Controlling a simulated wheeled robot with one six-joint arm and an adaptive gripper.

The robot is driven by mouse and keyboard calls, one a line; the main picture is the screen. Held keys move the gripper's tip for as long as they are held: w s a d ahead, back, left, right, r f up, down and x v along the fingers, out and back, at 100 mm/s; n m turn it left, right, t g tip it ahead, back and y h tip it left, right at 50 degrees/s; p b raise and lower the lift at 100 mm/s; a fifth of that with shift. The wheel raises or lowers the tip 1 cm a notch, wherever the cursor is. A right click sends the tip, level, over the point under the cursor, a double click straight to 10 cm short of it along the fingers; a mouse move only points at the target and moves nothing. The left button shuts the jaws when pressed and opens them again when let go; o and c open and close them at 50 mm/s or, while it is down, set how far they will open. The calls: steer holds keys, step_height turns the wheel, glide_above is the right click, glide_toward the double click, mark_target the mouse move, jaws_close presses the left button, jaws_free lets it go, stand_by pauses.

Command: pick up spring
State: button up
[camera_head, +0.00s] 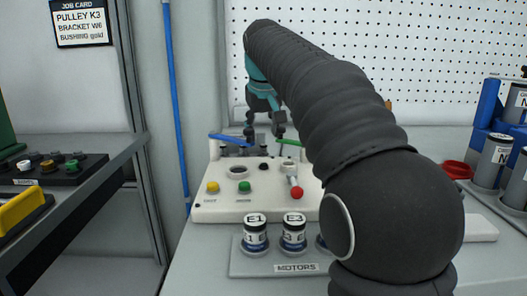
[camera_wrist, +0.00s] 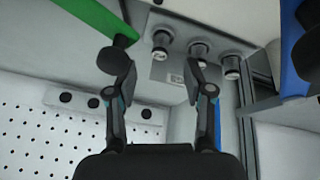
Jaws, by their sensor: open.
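No spring can be clearly made out in either view. My gripper (camera_head: 265,131) is open over the back of the white fixture (camera_head: 215,211), near a blue bar (camera_head: 229,139) and a green bar (camera_head: 288,142). In the wrist view its fingers (camera_wrist: 158,82) are spread with nothing held between them. Several small silver cylinders with dark ends (camera_wrist: 199,50) stand on a grey plate (camera_wrist: 170,72) beyond the fingertips. Whether any of them is a spring cannot be told. The green bar (camera_wrist: 97,16) lies near the left finger.
A motors tray (camera_head: 275,269) with labelled cylinders (camera_head: 255,236) stands at the front. Fixture buttons (camera_head: 244,187) and a red-knobbed lever (camera_head: 296,192) stick up. Blue racks (camera_head: 489,108) and a red ring (camera_head: 457,169) are at right. A pegboard (camera_head: 420,60) closes the back.

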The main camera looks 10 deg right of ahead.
mark_target(263, 145)
steer(key=x, duration=0.4)
steer(key=shift+f, duration=0.15)
steer(key=c, duration=1)
